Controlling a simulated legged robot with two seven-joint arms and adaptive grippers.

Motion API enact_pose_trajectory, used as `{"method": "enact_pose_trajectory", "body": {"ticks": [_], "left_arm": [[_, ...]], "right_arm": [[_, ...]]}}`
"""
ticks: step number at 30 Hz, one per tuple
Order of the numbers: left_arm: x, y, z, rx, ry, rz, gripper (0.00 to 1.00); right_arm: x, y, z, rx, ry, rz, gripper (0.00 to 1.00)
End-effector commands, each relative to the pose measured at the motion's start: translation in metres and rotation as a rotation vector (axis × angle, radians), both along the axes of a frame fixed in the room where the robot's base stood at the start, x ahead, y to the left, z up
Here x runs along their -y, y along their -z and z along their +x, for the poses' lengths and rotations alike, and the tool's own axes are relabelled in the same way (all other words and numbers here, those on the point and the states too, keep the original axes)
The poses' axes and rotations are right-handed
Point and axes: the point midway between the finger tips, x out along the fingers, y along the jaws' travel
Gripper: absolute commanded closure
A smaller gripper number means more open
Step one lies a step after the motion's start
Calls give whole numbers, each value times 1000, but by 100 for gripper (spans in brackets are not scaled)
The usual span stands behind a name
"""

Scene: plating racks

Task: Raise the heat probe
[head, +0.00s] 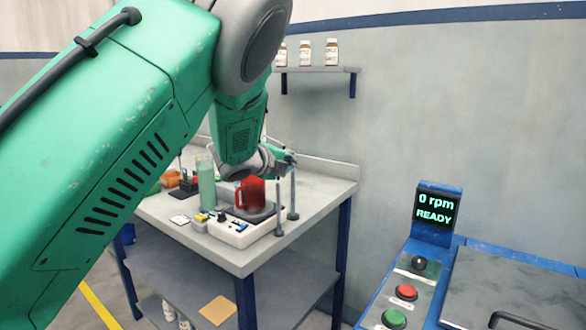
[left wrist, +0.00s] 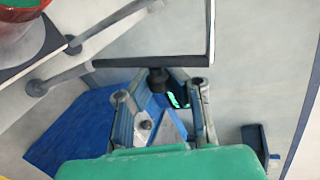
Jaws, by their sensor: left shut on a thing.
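My left gripper (head: 283,161) is at the upper end of the grey posts, above the right edge of the white bench. In the left wrist view its fingers (left wrist: 160,88) are closed around a dark knob (left wrist: 157,78). The knob sits on a grey crossbar (left wrist: 140,62), which seems to be the heat probe's handle. The probe's tip is hidden or too small to make out. A red jug (head: 250,195) stands on a dark plate left of the posts (head: 278,208). Its rim shows in the left wrist view's upper left corner. My right gripper is not in view.
A green cylinder (head: 206,185) and small items stand on the white bench (head: 325,181). A blue console with a screen (head: 437,208) and buttons stands at the right. A wall shelf (head: 318,69) holds bottles. The bench's right rear corner is clear.

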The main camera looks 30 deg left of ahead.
Motion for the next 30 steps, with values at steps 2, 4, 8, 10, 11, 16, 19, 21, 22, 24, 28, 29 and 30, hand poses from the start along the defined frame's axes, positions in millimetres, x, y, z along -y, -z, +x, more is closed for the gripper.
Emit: {"method": "enact_pose_trajectory", "body": {"ticks": [2,4,8,10,11,16,19,21,22,24,28,29,30], "left_arm": [[1,2,-1,-4,-1,-2,100],[1,2,-1,-4,-1,-2,100],[1,3,-1,-4,0,-3,100],[1,3,-1,-5,0,-3,100],[1,3,-1,-5,0,-3,90],[1,3,-1,-5,0,-2,63],[0,3,0,-5,-1,-2,63],[0,3,0,-5,-1,-2,63],[0,3,0,-5,-1,-2,63],[0,2,-2,-4,-1,-2,63],[0,-3,-16,-4,-2,-3,63],[0,-5,-20,-4,-3,-2,63],[1,-7,-28,-3,-3,-3,63]], "right_arm": [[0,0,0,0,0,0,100],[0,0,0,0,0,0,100],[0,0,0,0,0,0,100],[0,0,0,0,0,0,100],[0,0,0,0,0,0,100],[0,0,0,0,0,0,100],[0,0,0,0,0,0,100],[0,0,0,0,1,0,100],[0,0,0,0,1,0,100],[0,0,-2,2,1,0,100],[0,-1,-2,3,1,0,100],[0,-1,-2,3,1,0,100],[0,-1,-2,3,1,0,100]]}}
